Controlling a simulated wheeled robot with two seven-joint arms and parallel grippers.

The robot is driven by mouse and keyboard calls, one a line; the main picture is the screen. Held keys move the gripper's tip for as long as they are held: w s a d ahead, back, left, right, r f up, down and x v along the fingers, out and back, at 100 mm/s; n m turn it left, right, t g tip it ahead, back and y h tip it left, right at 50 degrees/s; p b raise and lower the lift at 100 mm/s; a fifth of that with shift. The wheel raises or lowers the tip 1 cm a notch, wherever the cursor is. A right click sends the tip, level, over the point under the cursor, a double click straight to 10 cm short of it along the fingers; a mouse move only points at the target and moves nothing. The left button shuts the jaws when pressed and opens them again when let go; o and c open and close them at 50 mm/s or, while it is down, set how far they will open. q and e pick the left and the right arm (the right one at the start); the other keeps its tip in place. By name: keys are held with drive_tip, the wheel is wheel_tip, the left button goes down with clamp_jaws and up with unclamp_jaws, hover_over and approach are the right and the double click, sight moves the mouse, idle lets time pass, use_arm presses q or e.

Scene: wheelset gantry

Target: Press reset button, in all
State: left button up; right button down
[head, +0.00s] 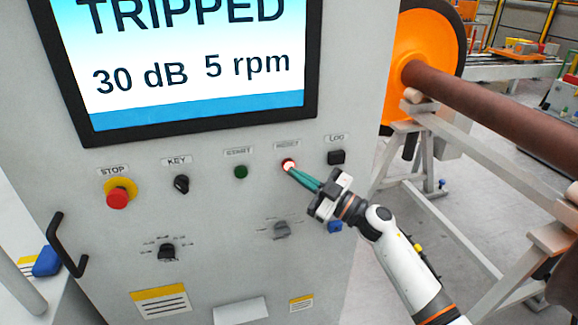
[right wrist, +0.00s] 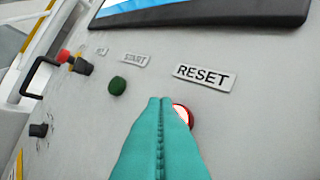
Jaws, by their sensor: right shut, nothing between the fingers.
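The reset button (head: 288,163) is a small round red button with a bright, lit middle, under the RESET label (head: 287,145) on the grey control panel (head: 220,215). My right gripper (head: 293,171) is shut and empty, its green fingertips at the button's lower right edge in the head view. In the right wrist view, the fingertips (right wrist: 160,99) overlap the left part of the reset button (right wrist: 183,114), so only its right side shows. I cannot tell whether the tips touch it. The screen (head: 190,60) reads TRIPPED, 30 dB, 5 rpm. My left gripper is not in view.
The red stop button (head: 117,197), black key switch (head: 181,184), green start button (head: 240,171) and black log button (head: 336,157) share the row. Knobs sit below. A handle (head: 66,245) sticks out at left. An orange wheel (head: 425,50) with a brown axle (head: 490,100) stands at right.

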drive_tip(key=shift+w, duration=0.15)
idle(0.5)
drive_tip(key=shift+w+a, duration=0.15)
drive_tip(key=shift+w, duration=0.1)
drive_tip(key=shift+w+a, duration=0.1)
drive_tip(key=shift+w, duration=0.3)
idle(0.7)
drive_tip(key=shift+s+d+p, duration=0.3)
drive_tip(key=shift+s+p, duration=0.3)
drive_tip(key=shift+s, duration=0.2)
